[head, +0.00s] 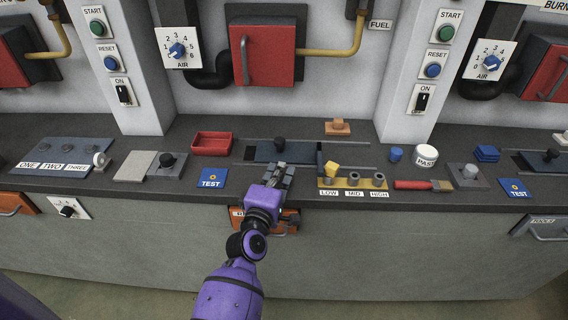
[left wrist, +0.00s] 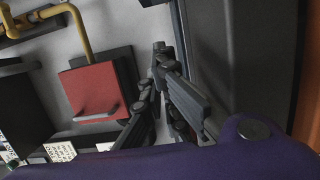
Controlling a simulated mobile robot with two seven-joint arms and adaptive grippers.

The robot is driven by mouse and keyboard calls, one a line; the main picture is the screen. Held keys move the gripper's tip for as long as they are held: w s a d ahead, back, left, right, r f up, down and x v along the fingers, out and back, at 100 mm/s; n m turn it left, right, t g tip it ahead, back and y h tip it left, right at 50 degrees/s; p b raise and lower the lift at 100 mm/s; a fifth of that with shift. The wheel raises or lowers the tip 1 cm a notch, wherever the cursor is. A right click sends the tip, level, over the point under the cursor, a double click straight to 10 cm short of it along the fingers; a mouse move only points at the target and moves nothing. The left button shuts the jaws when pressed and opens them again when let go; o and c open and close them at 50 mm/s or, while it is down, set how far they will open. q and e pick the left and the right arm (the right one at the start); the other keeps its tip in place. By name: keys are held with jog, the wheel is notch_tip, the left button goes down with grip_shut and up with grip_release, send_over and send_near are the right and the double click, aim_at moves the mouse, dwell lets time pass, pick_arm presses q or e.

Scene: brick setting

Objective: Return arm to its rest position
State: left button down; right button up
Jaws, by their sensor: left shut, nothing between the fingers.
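My left arm is purple and reaches up from the bottom of the head view to the counter's front edge. My left gripper (head: 281,172) is shut and empty at the front of the counter, just left of the LOW, MID, HIGH block. In the left wrist view its dark fingers (left wrist: 158,62) come together at the tips with nothing between them. My right gripper is in neither view.
A dark slide plate with a black knob (head: 280,144) lies just beyond the gripper. The LOW, MID, HIGH block (head: 352,184) holds a yellow piece (head: 332,169). A red tray (head: 211,143) and a blue TEST card (head: 211,179) lie to the left. An orange drawer (head: 287,219) is below.

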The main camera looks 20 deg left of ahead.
pick_arm(q)
jog(key=s, duration=0.4)
jog(key=s+d, duration=0.1)
jog(key=s, duration=0.1)
jog(key=shift+s+b, duration=0.3)
jog(key=shift+s, duration=0.05)
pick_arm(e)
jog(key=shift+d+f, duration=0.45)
